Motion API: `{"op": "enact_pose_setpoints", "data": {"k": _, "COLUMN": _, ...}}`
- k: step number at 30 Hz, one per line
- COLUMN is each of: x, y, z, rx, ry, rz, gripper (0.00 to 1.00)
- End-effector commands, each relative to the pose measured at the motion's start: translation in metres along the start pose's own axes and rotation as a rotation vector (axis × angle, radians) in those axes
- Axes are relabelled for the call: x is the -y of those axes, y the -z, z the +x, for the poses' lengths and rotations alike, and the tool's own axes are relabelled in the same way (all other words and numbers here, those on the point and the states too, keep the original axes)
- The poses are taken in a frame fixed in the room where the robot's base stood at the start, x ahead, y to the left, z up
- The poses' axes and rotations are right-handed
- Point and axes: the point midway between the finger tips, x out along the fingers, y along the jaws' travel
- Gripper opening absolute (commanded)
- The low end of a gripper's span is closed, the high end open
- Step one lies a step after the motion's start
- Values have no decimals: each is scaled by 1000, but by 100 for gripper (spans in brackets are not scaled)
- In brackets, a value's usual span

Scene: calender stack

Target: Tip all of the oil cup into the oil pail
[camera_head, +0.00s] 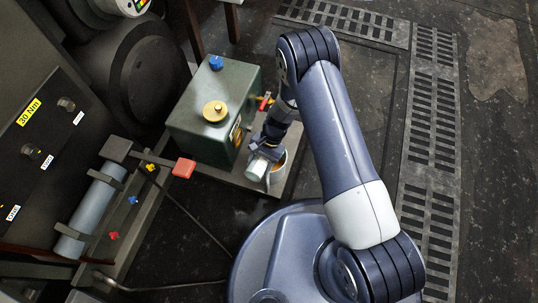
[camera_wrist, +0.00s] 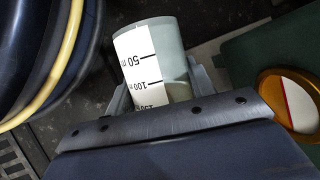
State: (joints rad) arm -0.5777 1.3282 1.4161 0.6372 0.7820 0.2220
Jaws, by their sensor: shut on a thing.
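My gripper (camera_head: 268,153) is shut on the oil cup, a pale, translucent cylinder (camera_head: 257,168). The wrist view shows the cup (camera_wrist: 165,45) between the fingers, with a white scale reading 50, 100 and 150. A brownish tint shows through its wall near the gripper; how much oil it holds I cannot tell. Whether oil is flowing is too small to tell.
A green tank (camera_head: 198,128) with a brass cap and blue knob stands left of the pail, on the same grey plate (camera_head: 240,180). Its brass-ringed gauge (camera_wrist: 289,100) is close in the wrist view. A red valve handle (camera_head: 265,101) juts out behind my gripper.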

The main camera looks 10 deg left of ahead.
Motion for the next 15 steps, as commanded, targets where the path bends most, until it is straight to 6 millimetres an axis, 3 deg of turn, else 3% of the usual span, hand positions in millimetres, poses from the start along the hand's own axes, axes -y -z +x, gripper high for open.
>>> {"op": "enact_pose_setpoints", "data": {"k": 9, "x": 0, "y": -1, "z": -2, "rx": 22, "ry": 0, "rz": 3, "gripper": 18}}
{"op": "enact_pose_setpoints", "data": {"k": 15, "x": -2, "y": -4, "z": 11, "rx": -173, "ry": -14, "rz": -25, "gripper": 18}}
